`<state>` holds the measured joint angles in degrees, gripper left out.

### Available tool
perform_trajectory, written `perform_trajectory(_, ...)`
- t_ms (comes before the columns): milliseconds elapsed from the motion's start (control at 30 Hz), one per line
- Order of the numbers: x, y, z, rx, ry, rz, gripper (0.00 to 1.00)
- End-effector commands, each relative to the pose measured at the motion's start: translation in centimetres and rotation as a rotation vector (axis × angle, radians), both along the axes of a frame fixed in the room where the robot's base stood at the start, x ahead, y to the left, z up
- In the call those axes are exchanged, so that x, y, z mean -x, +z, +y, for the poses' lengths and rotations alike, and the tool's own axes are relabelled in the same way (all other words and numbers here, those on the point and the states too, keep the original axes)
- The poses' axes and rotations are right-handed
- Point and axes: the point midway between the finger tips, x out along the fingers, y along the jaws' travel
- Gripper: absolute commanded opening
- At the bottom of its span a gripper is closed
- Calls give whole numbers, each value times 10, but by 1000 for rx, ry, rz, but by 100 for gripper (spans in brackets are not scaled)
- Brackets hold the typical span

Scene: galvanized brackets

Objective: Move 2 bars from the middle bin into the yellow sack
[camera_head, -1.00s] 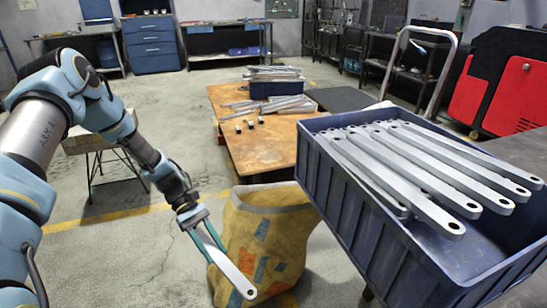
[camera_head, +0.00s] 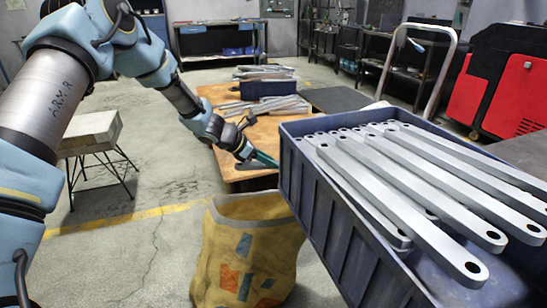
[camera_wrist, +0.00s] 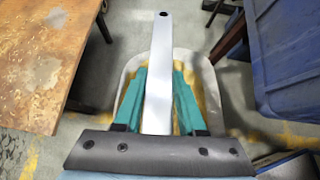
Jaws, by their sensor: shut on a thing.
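My gripper (camera_head: 264,159) is shut on a long silver bar. The bar (camera_wrist: 157,70) lies lengthwise between the teal fingers in the wrist view, its holed end pointing away; in the head view it is not visible. The yellow sack (camera_head: 225,265) stands open on the floor, with orange and blue patches. Its pale rim (camera_wrist: 212,90) shows beneath the bar and fingers in the wrist view. In the head view my gripper is above and beyond the sack. The blue bin (camera_head: 340,235) at right holds several silver bars (camera_head: 420,195). The sack's inside is mostly hidden.
A brown table (camera_head: 225,97) with more bars and a dark blue bin (camera_head: 268,88) stands behind the sack. The blue bin's wall (camera_wrist: 290,60) is close on the right in the wrist view. A white-topped stool (camera_head: 90,135) stands at left, with clear floor between.

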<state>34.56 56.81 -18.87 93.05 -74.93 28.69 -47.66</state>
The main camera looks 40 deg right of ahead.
Motion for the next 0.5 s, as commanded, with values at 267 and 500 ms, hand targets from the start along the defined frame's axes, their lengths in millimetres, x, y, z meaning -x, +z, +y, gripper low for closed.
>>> perform_trajectory(267,0,-23,0,1,1,1,0)
perform_trajectory(500,0,-46,0,1,-1,0,0)
